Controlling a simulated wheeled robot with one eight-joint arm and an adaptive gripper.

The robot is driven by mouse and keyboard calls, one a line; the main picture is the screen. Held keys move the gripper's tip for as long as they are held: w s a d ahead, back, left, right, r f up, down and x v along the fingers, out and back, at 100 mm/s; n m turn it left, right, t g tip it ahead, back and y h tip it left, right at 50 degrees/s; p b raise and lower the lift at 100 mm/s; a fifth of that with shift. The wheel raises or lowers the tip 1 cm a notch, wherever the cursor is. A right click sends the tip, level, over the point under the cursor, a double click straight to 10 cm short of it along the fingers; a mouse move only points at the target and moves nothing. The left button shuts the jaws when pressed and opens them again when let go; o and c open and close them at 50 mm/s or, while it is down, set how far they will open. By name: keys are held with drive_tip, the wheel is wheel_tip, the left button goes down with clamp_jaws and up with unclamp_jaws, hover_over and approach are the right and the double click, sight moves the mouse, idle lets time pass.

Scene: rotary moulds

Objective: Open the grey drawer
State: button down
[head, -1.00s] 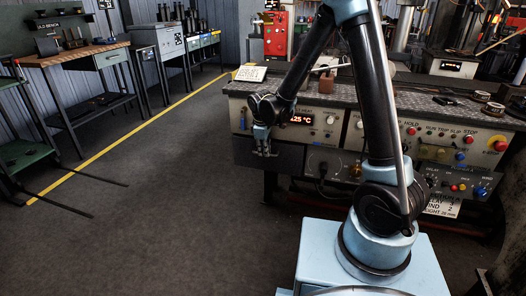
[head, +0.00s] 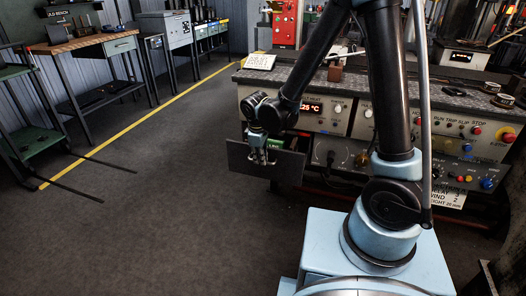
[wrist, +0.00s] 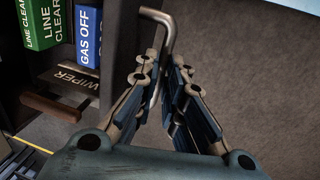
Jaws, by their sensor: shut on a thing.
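The grey drawer (head: 286,168) stands out from the front of the bench, below the control panel, in the head view. My gripper (head: 262,156) is at its front panel. In the wrist view my gripper (wrist: 162,105) is shut on the drawer's bent metal handle (wrist: 158,17), which runs up from between the fingers. Inside the open drawer lie a green block marked LINE CLEAR (wrist: 45,20), a blue block marked GAS OFF (wrist: 88,35) and a wooden-handled wiper (wrist: 50,107). My fingers hide the handle's lower part.
The control panel (head: 340,112) with buttons and a red temperature readout is above and right of the drawer. Green shelving (head: 35,140) with long dark bars near the floor is at the left. The floor (head: 170,200) left of the drawer is clear.

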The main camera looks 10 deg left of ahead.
drive_tip(key=shift+s, duration=2.3)
drive_tip(key=c, duration=1.7)
unclamp_jaws()
drive_tip(key=shift+a, duration=0.1)
drive_tip(key=shift+r, duration=0.1)
drive_tip(key=r, duration=0.4)
drive_tip(key=s+r, duration=0.1)
drive_tip(key=r, duration=0.2)
drive_tip(key=s+r, duration=0.1)
drive_tip(key=r, duration=0.3)
drive_tip(key=shift+r, duration=0.3)
